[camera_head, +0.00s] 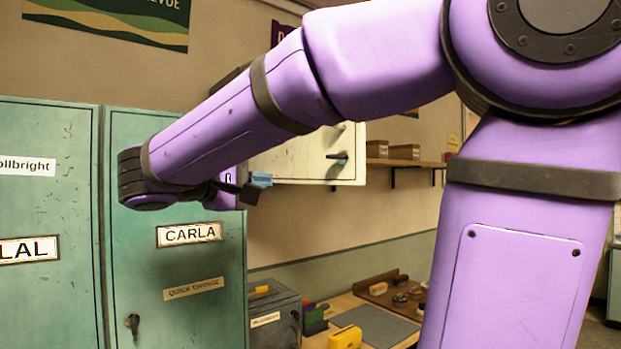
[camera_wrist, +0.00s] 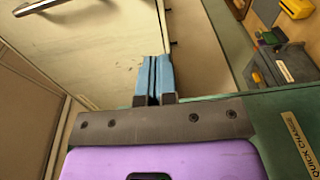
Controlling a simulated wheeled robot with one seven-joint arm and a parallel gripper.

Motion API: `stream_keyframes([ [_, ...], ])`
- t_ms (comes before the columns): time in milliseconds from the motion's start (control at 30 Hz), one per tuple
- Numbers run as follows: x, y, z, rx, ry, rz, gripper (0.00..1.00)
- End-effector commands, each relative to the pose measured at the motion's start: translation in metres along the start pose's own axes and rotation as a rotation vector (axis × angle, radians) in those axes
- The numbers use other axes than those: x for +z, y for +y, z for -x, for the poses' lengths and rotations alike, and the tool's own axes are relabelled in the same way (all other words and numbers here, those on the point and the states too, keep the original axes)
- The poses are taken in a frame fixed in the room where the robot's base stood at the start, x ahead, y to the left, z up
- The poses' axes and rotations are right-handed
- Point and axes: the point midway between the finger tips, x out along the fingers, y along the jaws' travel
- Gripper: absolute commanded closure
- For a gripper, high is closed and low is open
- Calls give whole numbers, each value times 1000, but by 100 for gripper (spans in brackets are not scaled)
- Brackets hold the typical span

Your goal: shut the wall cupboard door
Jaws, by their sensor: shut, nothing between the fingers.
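The cream wall cupboard (camera_head: 305,158) hangs on the back wall, partly hidden behind my arm. The face that shows has a dark handle (camera_head: 338,156) near its right edge. I cannot tell from the head view how far its door stands open. My gripper (camera_head: 262,180) is in front of the cupboard's lower left part, its blue fingertips together and empty. In the wrist view the shut blue fingers (camera_wrist: 153,76) point at a scuffed cream panel (camera_wrist: 95,50), close to its right edge. I cannot tell whether they touch it.
Green lockers (camera_head: 175,262) stand at the left, close under my forearm. Below are a grey toolbox (camera_head: 275,318), a yellow case (camera_head: 345,338) and a workbench (camera_head: 350,302). A wall shelf (camera_head: 405,163) with boxes is right of the cupboard.

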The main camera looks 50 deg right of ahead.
Motion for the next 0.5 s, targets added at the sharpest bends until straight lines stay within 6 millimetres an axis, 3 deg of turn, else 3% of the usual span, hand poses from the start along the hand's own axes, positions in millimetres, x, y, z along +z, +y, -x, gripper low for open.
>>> stream_keyframes([
  [233,-3,6,-11,34,-6,-12,100],
  [500,-2,7,-59,32,-8,-10,100],
])
